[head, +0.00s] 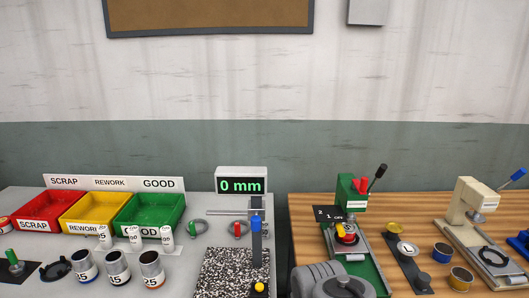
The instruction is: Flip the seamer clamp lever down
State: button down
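Two machines with raised levers stand on the wooden bench, and I cannot tell for certain which is the seamer. The green machine (350,193) has a red part at its head and a black-tipped lever (377,174) that slants up to the right. The cream machine (471,203) farther right has a lever with a blue grip (516,175), also slanting up to the right. Under the green head sits a red and yellow piece (346,233).
A grey ribbed body (315,280) and dark disc stand at the bottom centre. A dark strip with round pieces (406,248) and several small tins (443,252) lie between the machines. The left grey table holds red, yellow and green bins (150,214), cans and a gauge (241,184).

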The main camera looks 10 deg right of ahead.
aim_at(382, 167)
jog(key=u, duration=2.2)
jog(key=k, duration=1.3)
jog(key=z, duration=1.4)
jog(key=i, duration=1)
jog(key=z, duration=0.05)
